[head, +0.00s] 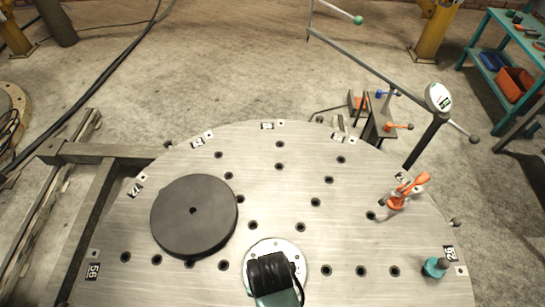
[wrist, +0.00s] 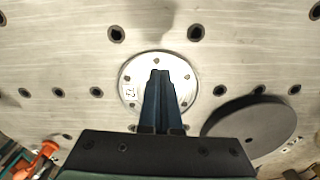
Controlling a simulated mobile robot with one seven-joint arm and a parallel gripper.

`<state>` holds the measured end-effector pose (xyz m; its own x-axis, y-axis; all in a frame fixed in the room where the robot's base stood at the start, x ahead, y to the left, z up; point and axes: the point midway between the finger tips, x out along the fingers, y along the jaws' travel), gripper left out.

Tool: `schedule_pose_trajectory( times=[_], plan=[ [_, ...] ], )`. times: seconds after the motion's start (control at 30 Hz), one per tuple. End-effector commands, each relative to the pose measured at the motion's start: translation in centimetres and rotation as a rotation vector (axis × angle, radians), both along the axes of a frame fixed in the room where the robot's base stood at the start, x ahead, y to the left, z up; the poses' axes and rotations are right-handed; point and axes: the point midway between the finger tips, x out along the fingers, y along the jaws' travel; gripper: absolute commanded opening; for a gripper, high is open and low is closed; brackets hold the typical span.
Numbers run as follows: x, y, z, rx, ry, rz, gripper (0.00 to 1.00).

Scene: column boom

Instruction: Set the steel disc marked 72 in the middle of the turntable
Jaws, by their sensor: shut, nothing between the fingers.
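The steel disc (head: 290,250) is a thin, pale round plate with several small holes. It lies flat at about the middle of the turntable (head: 300,180). In the wrist view the disc (wrist: 138,72) carries a small label (wrist: 128,90) that seems to read 72. The turntable also fills the wrist view (wrist: 60,60). My gripper (wrist: 160,73) is shut and empty, with its fingertips over the disc. I cannot tell whether they touch it. In the head view my own wrist covers the disc's lower part and hides the fingertips.
A larger dark disc (head: 190,220) lies on the turntable left of the steel disc. An orange clamp (head: 405,192) and a teal knob (head: 435,267) stand on the right side. Numbered labels and holes dot the plate. A thin boom (head: 375,72) with a gauge (head: 438,97) stands behind.

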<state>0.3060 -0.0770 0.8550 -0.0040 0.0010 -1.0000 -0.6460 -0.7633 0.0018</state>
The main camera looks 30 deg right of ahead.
Motion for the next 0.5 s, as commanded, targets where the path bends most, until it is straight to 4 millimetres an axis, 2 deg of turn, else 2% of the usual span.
schedule_pose_trajectory(
  times=[0.1,0.37,0.4,0.5],
  plan=[
    [-0.1,0.0,-2.7,0.001,0.004,0.001,0.0],
    [0.0,0.0,-8.1,0.0,0.001,0.002,0.0],
    [0.9,-0.5,-7.6,-0.002,-0.007,0.0,0.0],
    [1.9,-1.5,-7.6,-0.002,-0.005,0.0,0.0]
  ],
)
